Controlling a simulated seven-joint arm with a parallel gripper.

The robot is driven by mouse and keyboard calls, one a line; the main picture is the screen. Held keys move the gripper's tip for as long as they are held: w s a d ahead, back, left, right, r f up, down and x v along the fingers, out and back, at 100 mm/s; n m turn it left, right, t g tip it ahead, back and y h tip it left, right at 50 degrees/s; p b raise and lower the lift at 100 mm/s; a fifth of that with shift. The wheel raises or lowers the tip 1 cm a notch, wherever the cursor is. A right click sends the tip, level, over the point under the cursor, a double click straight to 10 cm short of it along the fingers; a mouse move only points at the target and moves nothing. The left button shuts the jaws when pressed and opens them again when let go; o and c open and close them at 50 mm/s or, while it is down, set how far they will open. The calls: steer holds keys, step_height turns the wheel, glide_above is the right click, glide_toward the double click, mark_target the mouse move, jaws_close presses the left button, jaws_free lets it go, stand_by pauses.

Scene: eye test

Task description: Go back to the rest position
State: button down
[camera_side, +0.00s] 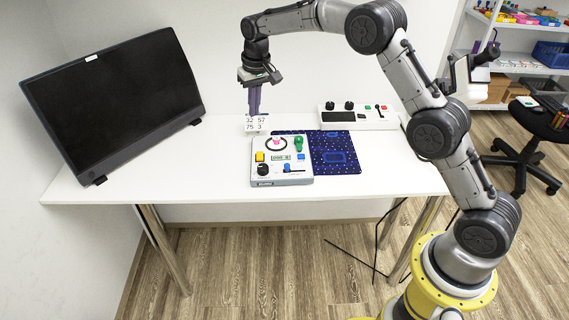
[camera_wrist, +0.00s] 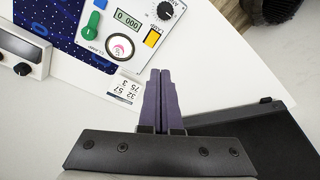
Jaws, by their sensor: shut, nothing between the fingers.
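My gripper (camera_side: 255,110) hangs pointing down above the white table, just behind the control box. In the wrist view its two purple fingers (camera_wrist: 161,72) are together with nothing between them. A number card (camera_side: 256,123) shows just below the fingertips in the side view, and beside them in the wrist view (camera_wrist: 124,88). I cannot tell whether the fingertips touch it. The control box (camera_side: 281,181) has a yellow button, a green switch, a pink button in a white ring, a small display and a black knob; it also shows in the wrist view (camera_wrist: 140,62).
A large black monitor (camera_side: 115,95) stands at the left of the table (camera_side: 200,165). A dark blue patterned mat (camera_side: 345,165) lies right of the box. A white panel with knobs (camera_side: 385,122) is behind it. The table between monitor and box is clear.

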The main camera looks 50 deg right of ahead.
steer(key=s+r+t, duration=0.1)
steer(key=s+r, duration=0.3)
steer(key=r, duration=0.4)
steer(key=s+r+t, duration=0.1)
steer(key=s+r, duration=0.4)
steer(key=r, duration=0.2)
steer(key=s+a+r+t, duration=0.1)
steer(key=s+r, duration=0.6)
steer(key=s, duration=0.4)
steer(key=s+f+n, duration=0.1)
steer(key=s+f, duration=0.2)
steer(key=s, duration=0.4)
steer(key=s+f+n, duration=0.1)
steer(key=s+f, duration=0.3)
steer(key=s, duration=0.4)
steer(key=s+f+n+t, duration=0.1)
steer(key=s+f, duration=0.3)
steer(key=s, duration=0.3)
steer(key=shift+s+a, duration=0.35)
steer(key=shift+s, duration=0.05)
